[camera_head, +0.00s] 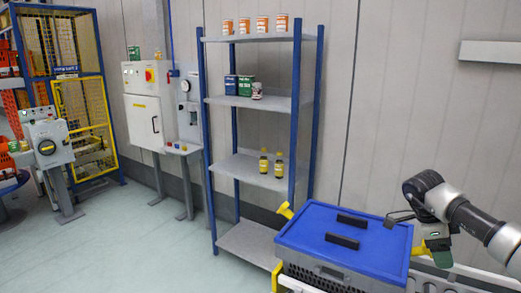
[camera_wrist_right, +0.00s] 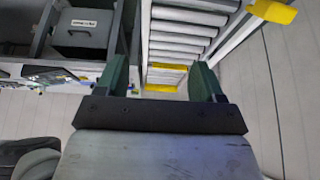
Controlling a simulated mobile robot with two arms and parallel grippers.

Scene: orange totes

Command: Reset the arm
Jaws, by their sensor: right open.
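My right arm (camera_head: 468,215) comes in from the right edge of the head view. My right gripper (camera_head: 440,252) points down beside the right end of a blue-lidded crate (camera_head: 318,222). In the right wrist view my right gripper (camera_wrist_right: 160,78) has its two green fingers wide apart, with nothing between them. My left arm and left gripper are in neither view.
The crate sits on a stand with yellow end pieces. A blue-and-grey shelf rack (camera_head: 240,165) behind it holds cans, boxes and two bottles. The wrist view shows a roller conveyor (camera_wrist_right: 185,30) and a grey labelled box (camera_wrist_right: 85,28). The floor at left centre is clear.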

